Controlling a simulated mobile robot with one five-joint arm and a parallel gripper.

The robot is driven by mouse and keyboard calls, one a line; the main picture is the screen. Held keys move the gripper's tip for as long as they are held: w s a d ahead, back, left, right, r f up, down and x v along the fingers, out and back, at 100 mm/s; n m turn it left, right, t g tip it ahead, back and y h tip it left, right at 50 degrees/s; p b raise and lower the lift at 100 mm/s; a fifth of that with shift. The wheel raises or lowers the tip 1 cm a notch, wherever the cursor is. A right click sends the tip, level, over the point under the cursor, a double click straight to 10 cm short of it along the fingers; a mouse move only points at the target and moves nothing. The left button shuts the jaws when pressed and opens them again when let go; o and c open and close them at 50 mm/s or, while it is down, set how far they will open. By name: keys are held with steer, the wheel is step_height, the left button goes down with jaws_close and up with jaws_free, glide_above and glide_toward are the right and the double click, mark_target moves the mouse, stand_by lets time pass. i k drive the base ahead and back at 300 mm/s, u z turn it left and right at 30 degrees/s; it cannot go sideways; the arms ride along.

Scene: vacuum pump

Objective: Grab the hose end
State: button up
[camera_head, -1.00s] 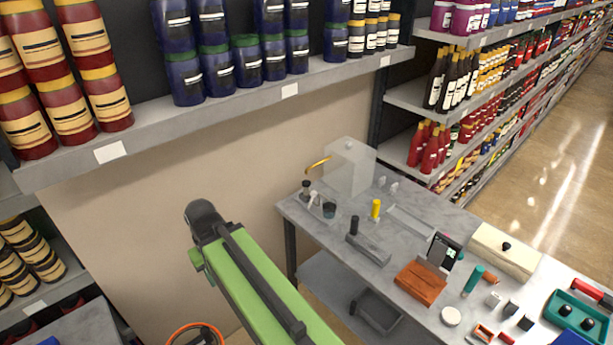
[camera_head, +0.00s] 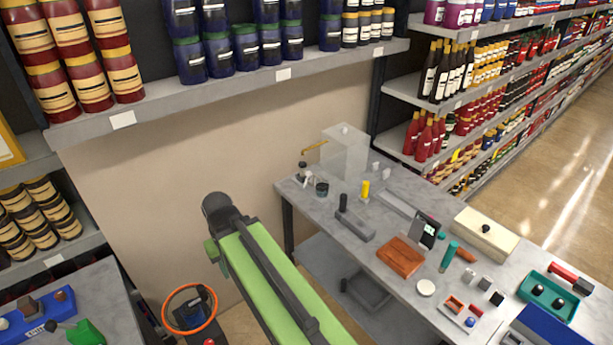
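An orange hose loop (camera_head: 183,330) shows at the bottom left, around or in front of a dark device (camera_head: 198,305) low beside the wall, perhaps the pump. I cannot make out a separate hose end on it. A thin gold-orange bent tube (camera_head: 314,146) sticks out left from the clear box (camera_head: 345,152) at the back of the right workbench. My green arm reaches up from the bottom edge to a dark joint just right of the orange loop in the picture. My gripper cannot be seen, so its state and anything in it are hidden.
The grey workbench (camera_head: 402,285) on the right holds an orange-brown block (camera_head: 401,256), a beige box (camera_head: 486,234) and many small parts. Another bench (camera_head: 100,290) stands at the lower left. Stocked shelves (camera_head: 250,80) line the wall above. Open floor (camera_head: 540,190) lies at the far right.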

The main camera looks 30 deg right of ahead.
mark_target(301, 165)
steer(key=z, duration=0.3)
steer(key=i, duration=0.8)
steer(key=u, duration=1.55)
